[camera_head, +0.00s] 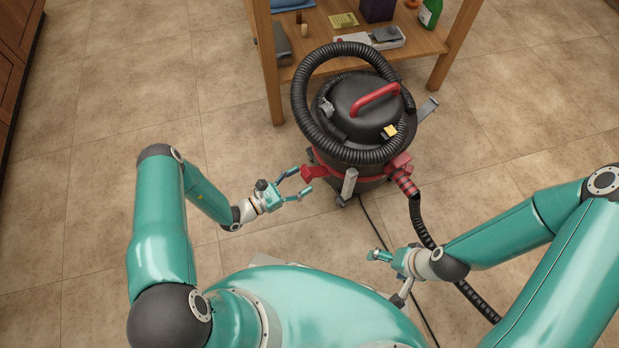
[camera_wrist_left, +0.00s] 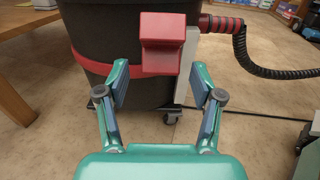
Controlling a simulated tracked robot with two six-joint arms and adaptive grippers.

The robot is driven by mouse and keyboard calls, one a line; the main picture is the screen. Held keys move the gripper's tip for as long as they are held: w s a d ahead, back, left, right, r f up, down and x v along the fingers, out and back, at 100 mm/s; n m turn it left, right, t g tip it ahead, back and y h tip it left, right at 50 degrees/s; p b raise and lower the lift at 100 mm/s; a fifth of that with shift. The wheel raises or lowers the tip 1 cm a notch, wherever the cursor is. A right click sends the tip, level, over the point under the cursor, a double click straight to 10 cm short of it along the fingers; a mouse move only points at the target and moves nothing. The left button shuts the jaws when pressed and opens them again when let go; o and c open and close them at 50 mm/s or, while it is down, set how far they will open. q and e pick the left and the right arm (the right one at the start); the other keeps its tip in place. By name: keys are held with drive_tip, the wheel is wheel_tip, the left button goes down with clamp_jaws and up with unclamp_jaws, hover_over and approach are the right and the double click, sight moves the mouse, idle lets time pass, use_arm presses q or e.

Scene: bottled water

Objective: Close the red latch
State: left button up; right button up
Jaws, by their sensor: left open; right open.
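A black canister vacuum (camera_head: 372,120) with a red handle and a coiled black hose stands on the tiled floor. A red latch (camera_head: 312,174) sticks out from its left side; in the left wrist view the red latch (camera_wrist_left: 162,45) is a block on the front of the dark drum, beside a grey clip (camera_wrist_left: 188,62). My left gripper (camera_head: 300,182) is open and empty, just short of the latch. In the left wrist view its fingers (camera_wrist_left: 160,90) are spread below and either side of the latch, with no contact visible. My right gripper (camera_head: 376,255) is open and empty, low and right of the left one.
A wooden table (camera_head: 420,45) with a green bottle (camera_head: 430,13) and small items stands behind the vacuum. A black hose with a red cuff (camera_head: 404,182) runs down close to my right gripper. Floor left of the vacuum is clear.

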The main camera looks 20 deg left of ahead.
use_arm(q)
drive_tip(key=shift+x, duration=1.3)
drive_tip(key=shift+c, duration=0.4)
